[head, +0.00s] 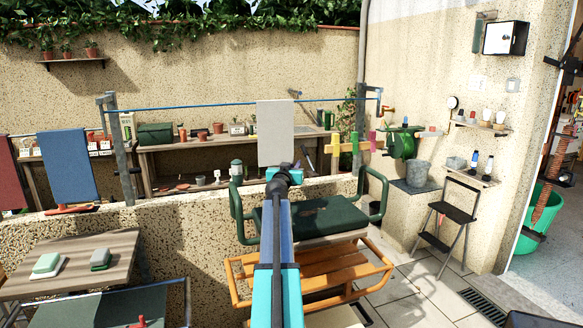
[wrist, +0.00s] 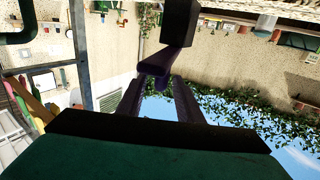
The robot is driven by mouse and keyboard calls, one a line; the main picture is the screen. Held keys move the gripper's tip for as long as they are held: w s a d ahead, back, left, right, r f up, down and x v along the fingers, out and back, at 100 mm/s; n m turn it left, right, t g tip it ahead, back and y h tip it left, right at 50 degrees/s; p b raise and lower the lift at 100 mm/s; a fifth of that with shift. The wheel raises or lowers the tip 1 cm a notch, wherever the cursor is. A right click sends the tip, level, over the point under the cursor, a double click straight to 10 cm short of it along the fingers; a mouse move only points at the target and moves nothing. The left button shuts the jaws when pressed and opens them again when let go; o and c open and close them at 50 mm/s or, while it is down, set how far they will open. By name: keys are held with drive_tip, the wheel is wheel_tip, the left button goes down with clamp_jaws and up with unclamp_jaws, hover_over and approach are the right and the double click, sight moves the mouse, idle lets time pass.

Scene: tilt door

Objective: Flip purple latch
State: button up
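A purple latch (wrist: 155,68) shows at the upper middle of the wrist view. It is a short dark bar slanting down from a black block (wrist: 180,22). My gripper (wrist: 158,84) has two dark fingers set apart, with nothing seen between them. The latch's lower end lies just beyond the fingertips, near the gap. I cannot tell whether they touch. In the head view, my arm reaches forward over the low wall and covers my fingers. I cannot make out the latch there.
In the head view, a grey cloth (head: 275,130) hangs from a blue line (head: 215,105) just beyond my wrist. A green-railed seat (head: 318,215) and an orange wooden bench (head: 335,275) stand close on the right. A wooden table (head: 75,262) stands at left.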

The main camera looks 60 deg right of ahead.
drive_tip(key=shift+f, duration=0.1)
drive_tip(key=shift+s+a, duration=0.1)
drive_tip(key=shift+a, duration=0.05)
drive_tip(key=shift+a, duration=0.2)
drive_tip(key=b+v, duration=0.3)
drive_tip(key=v, duration=1)
idle(0.5)
